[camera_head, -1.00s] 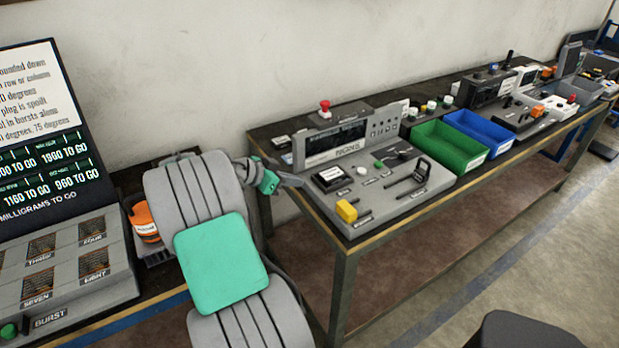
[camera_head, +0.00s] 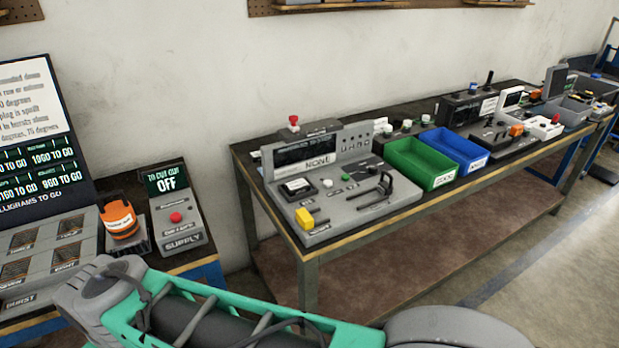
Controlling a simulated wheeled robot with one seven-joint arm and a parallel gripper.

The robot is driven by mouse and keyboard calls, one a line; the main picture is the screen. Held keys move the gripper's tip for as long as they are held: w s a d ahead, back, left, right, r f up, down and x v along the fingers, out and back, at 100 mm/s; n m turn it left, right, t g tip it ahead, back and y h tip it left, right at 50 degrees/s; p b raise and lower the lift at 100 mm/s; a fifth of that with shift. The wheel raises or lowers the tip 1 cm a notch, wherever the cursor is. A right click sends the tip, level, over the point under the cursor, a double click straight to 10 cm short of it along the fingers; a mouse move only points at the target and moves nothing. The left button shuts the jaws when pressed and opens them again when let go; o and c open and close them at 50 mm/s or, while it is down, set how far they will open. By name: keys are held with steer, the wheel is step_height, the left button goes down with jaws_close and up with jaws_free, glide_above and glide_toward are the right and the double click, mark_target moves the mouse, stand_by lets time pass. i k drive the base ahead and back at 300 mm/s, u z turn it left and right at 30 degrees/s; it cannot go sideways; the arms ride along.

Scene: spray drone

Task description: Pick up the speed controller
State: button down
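I cannot tell for certain which thing is the speed controller; no readable label names it. A grey test console (camera_head: 395,196) stands on the near end of the long bench. On it are a black module with a white label (camera_head: 296,188), a yellow block (camera_head: 305,218), small white and green knobs, and a black lever or clamp (camera_head: 384,184). Its upright panel reads NONE. My teal and grey arm crosses the bottom of the picture, well in front of the bench. My gripper's fingers are not visible.
A green bin (camera_head: 419,165) and a blue bin (camera_head: 456,150) stand right of the console, with more devices beyond. On the left are an orange device (camera_head: 118,221) on a stand, a supply box (camera_head: 179,205) reading OFF, and a board of readouts (camera_head: 38,130). Floor at right is clear.

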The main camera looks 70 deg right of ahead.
mark_target(299, 186)
steer(key=u, duration=2.2)
steer(key=k, duration=1.2)
steer(key=z, duration=1.35)
